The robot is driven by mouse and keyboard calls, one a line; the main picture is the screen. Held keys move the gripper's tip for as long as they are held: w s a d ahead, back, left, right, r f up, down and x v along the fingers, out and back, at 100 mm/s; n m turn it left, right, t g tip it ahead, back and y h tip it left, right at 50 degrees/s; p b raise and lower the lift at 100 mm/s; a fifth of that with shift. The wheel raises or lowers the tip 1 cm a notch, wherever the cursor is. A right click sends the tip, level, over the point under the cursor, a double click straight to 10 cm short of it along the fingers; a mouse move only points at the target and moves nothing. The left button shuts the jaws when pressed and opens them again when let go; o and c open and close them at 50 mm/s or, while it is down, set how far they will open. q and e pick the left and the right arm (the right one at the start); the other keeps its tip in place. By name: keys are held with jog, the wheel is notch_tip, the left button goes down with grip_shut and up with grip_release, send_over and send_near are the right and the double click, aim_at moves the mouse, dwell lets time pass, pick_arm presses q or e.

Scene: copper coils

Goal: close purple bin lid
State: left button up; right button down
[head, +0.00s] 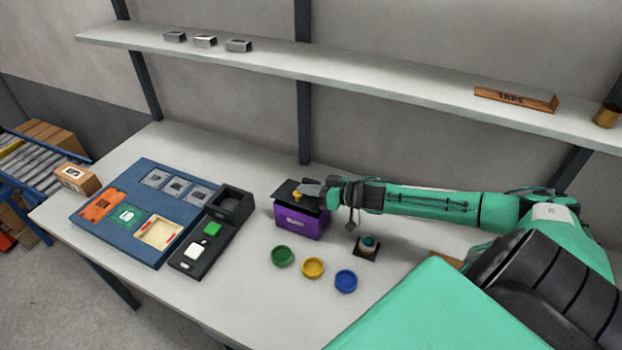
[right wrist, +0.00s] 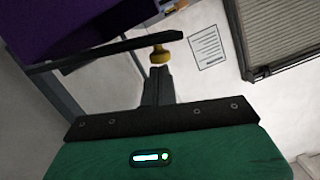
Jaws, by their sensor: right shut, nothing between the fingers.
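The purple bin (head: 298,222) stands on the table, left of my right arm. Its black lid (head: 285,190) lies over the top with a small yellow knob (head: 296,195). My right gripper (head: 312,190) is shut and empty at the lid, with its fingertips at the knob. In the right wrist view the shut fingers (right wrist: 158,85) point at the yellow knob (right wrist: 159,54). The lid (right wrist: 110,52) shows edge-on there as a dark bar beside the purple bin wall (right wrist: 60,25). My left gripper is not in view.
Green (head: 282,256), yellow (head: 312,268) and blue (head: 346,281) round dishes sit in front of the bin. A small button-like device (head: 367,245) stands right of it. A black box with buttons (head: 212,229) and a blue board (head: 98,217) lie left. A shelf (head: 380,83) runs behind.

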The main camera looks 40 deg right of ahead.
jog(key=shift+s+a+f+n, duration=0.2)
jog(key=shift+a+f+n, duration=0.15)
jog(key=shift+f+n, duration=0.15)
jog(key=shift+s+a+f, duration=0.1)
jog(key=shift+a+f, duration=0.1)
jog(key=shift+f, duration=0.3)
jog(key=shift+r+p, duration=0.55)
notch_tip(320, 180, up, 3)
jog(key=p, duration=0.3)
jog(key=shift+r, duration=0.15)
jog(key=v, duration=0.1)
jog(key=b+v, duration=0.1)
jog(key=shift+s+d+f, duration=0.2)
jog(key=shift+s+f, duration=0.15)
jog(key=shift+s, duration=0.05)
jog(key=b+v, duration=0.1)
jog(key=v, duration=0.6)
jog(key=shift+s+r, duration=0.15)
jog(key=shift+r, duration=0.05)
